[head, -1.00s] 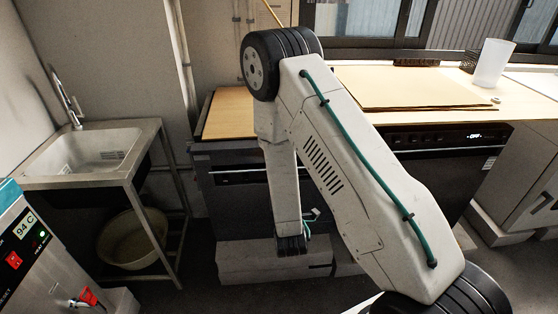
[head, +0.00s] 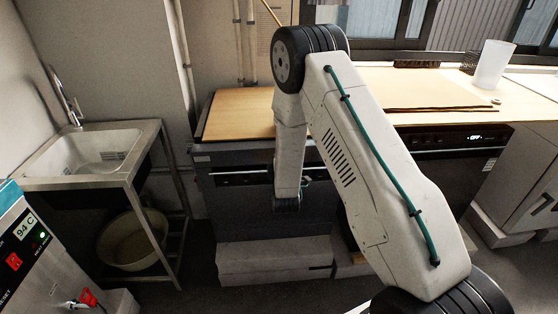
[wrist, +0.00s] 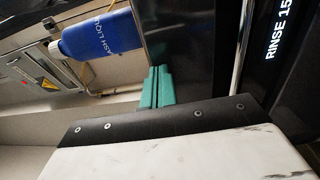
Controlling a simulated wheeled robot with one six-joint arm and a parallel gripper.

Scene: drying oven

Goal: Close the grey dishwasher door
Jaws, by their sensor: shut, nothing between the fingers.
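The grey dishwasher door (head: 232,198) is a dark front with a bar handle under the left part of the counter in the head view. It looks upright; my arm covers its right part, and I cannot tell whether it is flush. In the wrist view a dark panel with a lit RINSE readout (wrist: 279,40) and a bright metal strip is at the right. My gripper's teal fingers (wrist: 157,87) are shut and empty, close to a dark surface; contact is unclear.
A second dark appliance (head: 462,165) with a lit display stands at the right under the wooden counter (head: 238,113). A sink (head: 90,155) stands at the left, with a basin (head: 133,240) below. A blue bottle (wrist: 103,35) shows in the wrist view. Some floor is free left of the plinth.

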